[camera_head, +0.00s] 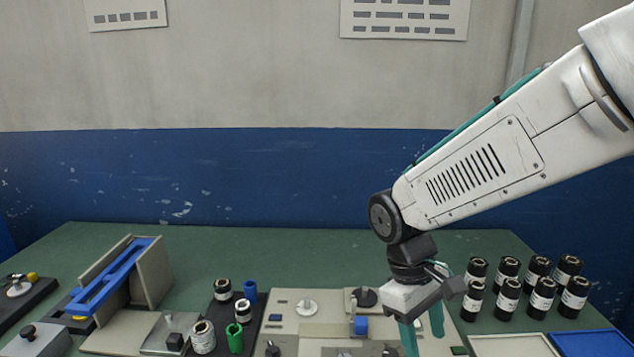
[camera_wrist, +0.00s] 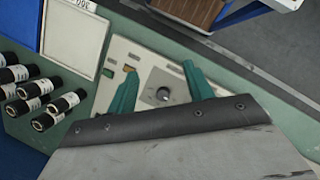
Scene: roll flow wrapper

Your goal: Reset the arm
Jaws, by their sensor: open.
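My gripper (camera_head: 424,332) is at the end of my white arm, low over the right part of the beige machine panel (camera_head: 335,306) in the head view. Its two teal fingers are spread apart with nothing between them. I cannot tell how far the fingertips are above the panel.
Several black rolls with white labels (camera_head: 541,298) stand right of my gripper. A white tray (camera_head: 512,345) and a blue tray (camera_head: 592,343) lie at the front right. Left are a dark tray (camera_head: 228,325) with rolls and cups, and a blue-railed chute (camera_head: 112,277). The rear green table (camera_head: 270,245) is clear.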

